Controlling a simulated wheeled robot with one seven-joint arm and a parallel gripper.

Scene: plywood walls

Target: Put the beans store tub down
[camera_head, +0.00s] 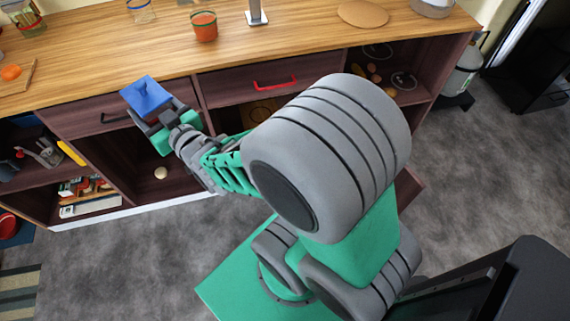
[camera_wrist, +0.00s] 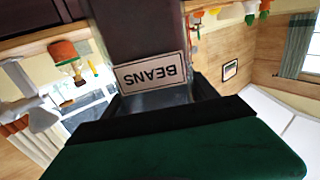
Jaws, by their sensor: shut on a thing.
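The beans store tub (camera_head: 145,95) shows in the head view as a blue-topped block in my gripper (camera_head: 155,115), in front of the counter's drawer fronts near the front edge. My gripper is shut on it. In the wrist view the tub (camera_wrist: 140,30) fills the upper middle, with a white BEANS label upside down in the picture. Its lower part there is hidden by my dark gripper parts. I cannot tell what lies directly beneath the tub.
The wooden counter (camera_head: 110,58) has clear room along its front. An orange-filled glass (camera_head: 204,26), a metal stand (camera_head: 256,14) and a round board (camera_head: 363,13) stand or lie farther back. Open shelves below hold several items. A red-handled drawer (camera_head: 272,82) is to the right.

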